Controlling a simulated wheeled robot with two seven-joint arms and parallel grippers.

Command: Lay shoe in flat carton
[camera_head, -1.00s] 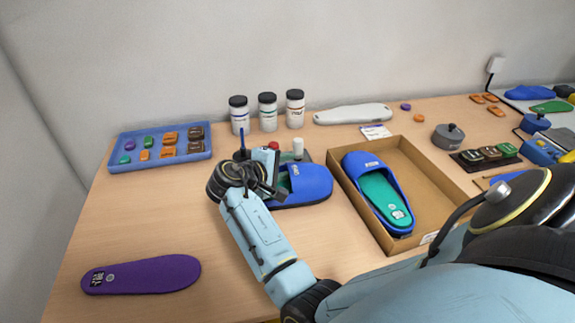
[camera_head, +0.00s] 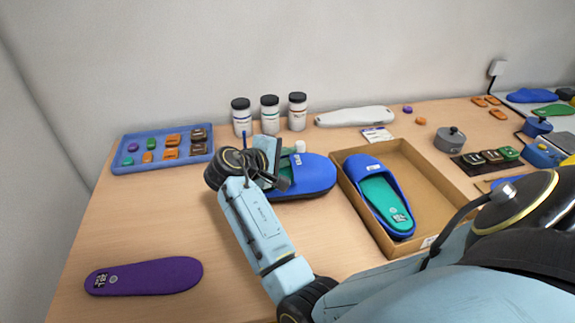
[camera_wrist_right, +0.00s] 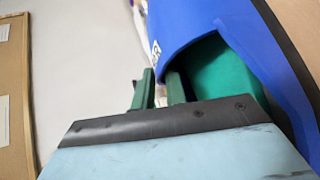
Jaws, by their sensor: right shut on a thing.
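A blue slide shoe (camera_head: 313,175) with a green insole is at the middle of the table, left of the carton. My right gripper (camera_head: 268,170) is shut on it at its left end, which the gripper partly hides. In the right wrist view the shoe (camera_wrist_right: 225,20) fills the upper right, with the gripper fingers (camera_wrist_right: 160,90) at its edge. The flat cardboard carton (camera_head: 425,195) is open. A second blue shoe with a green insole (camera_head: 378,192) lies along its left side, and its right half is empty. My left gripper is not in view.
A purple insole (camera_head: 145,277) lies at the front left. A blue tray (camera_head: 125,165) of small coloured pieces stands at the back left. Several white jars (camera_head: 270,118) stand behind the held shoe. A grey lidded pot (camera_head: 449,140) is right of the carton.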

